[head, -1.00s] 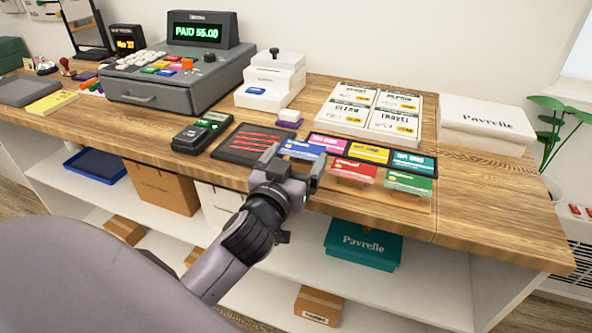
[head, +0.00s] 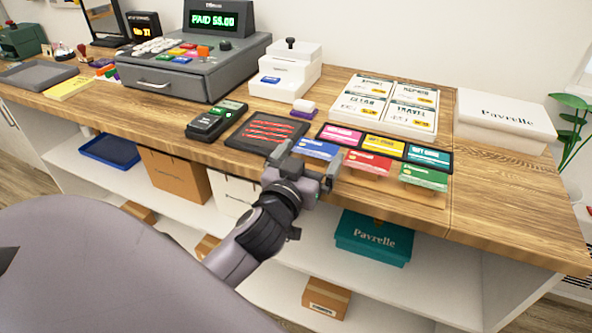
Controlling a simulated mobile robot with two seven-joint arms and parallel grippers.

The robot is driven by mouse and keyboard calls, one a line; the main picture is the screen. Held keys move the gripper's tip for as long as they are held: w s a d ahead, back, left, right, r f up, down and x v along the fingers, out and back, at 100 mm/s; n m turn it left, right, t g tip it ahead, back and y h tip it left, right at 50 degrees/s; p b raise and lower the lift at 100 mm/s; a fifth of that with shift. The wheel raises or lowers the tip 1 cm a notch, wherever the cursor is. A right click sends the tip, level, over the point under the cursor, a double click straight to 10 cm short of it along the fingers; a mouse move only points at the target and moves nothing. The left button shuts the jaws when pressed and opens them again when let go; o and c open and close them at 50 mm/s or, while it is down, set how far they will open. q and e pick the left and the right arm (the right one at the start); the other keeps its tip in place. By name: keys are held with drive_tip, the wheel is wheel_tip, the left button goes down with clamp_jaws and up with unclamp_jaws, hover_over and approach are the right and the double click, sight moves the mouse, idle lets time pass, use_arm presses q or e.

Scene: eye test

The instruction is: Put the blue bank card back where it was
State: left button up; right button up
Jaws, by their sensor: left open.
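The blue bank card (head: 317,149) shows just behind my left gripper, at the left end of a row with a red card (head: 368,163) and a green card (head: 424,177). A wooden card stand (head: 425,194) shows under the row. The blue card's lower part is hidden by the gripper, so I cannot tell how it sits in the stand. My left gripper (head: 307,168) is open at the counter's front edge, in front of the blue card. I see nothing between its fingers. My right gripper is not in view.
A black tray with red strips (head: 240,139) and a card terminal (head: 209,127) lie to the left. Gift cards on a black mat (head: 446,170) are behind the row. A price board (head: 386,128) and a white box (head: 507,122) stand farther back. The counter's right end (head: 510,205) is clear.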

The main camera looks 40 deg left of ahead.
use_arm(q)
drive_tip(key=b+v, duration=0.2)
drive_tip(key=v, duration=1)
drive_tip(key=s+d+f+m+g+h, duration=0.1)
drive_tip(key=s+d+f+g+h, duration=0.1)
drive_tip(key=f, duration=0.7)
drive_tip(key=s+d+f+m+g+h, duration=0.2)
drive_tip(key=f, duration=0.7)
drive_tip(key=s+d+f+m+g+h, duration=0.2)
drive_tip(key=f+g, duration=0.1)
drive_tip(key=f, duration=0.7)
drive_tip(key=shift+d, duration=0.2)
drive_tip(key=shift+s+r, duration=0.1)
wheel_tip(320, 180, up, 6)
drive_tip(key=p, duration=0.6)
drive_tip(key=shift+a+p, duration=0.2)
drive_tip(key=shift+p, duration=0.15)
